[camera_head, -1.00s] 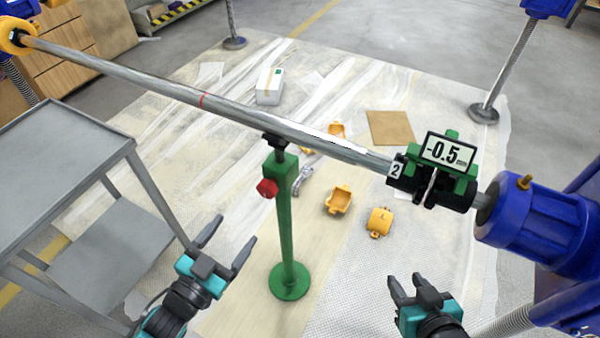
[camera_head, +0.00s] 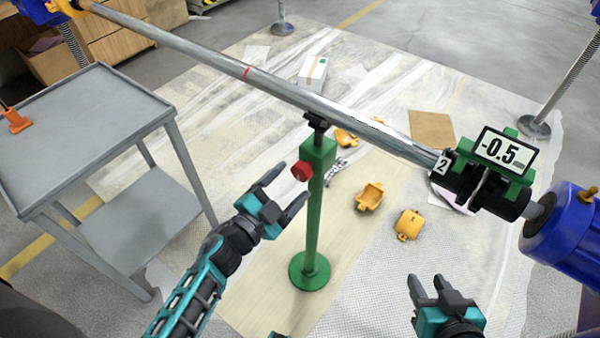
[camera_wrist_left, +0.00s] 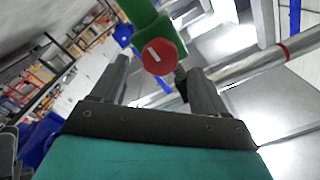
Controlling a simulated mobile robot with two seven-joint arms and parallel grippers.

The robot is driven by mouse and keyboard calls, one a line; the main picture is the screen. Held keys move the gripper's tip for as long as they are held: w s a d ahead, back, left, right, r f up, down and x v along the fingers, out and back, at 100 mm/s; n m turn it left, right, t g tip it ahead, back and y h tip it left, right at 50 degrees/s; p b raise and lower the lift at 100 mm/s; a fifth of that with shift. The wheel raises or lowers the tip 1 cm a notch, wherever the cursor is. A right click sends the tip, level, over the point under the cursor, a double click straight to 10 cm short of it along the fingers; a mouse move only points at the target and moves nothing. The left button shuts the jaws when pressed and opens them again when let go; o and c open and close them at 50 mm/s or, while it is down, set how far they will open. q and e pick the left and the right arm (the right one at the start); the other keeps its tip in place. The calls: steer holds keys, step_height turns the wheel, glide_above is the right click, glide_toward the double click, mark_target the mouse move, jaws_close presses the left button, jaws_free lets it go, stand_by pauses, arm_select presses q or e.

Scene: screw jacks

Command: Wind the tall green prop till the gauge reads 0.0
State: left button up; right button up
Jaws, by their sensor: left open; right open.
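The tall green prop (camera_head: 314,215) stands upright on its round base, its black head under the long metal shaft (camera_head: 350,121). A red knob (camera_head: 301,171) sits on the left side of its upper part. In the left wrist view the red knob (camera_wrist_left: 159,56) shows a white mark, just beyond and between the fingertips. My left gripper (camera_head: 287,185) is open and empty, close to the left of the knob, apart from it. My right gripper (camera_head: 425,285) is open and empty at lower right. The gauge (camera_head: 502,151) at the shaft's right end reads -0.5.
A grey two-shelf cart (camera_head: 85,125) stands at left, with an orange item (camera_head: 15,121) on it. Yellow parts (camera_head: 369,196), a white box (camera_head: 313,71) and a cardboard sheet (camera_head: 432,128) lie on the floor sheet. A blue machine (camera_head: 565,225) is at right.

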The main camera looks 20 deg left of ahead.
mark_target(299, 175)
arm_select(q)
steer(key=shift+x, duration=2.15)
steer(key=c, duration=1)
steer(key=shift+m, duration=0.6)
steer(key=o, duration=1)
steer(key=v, duration=1.3)
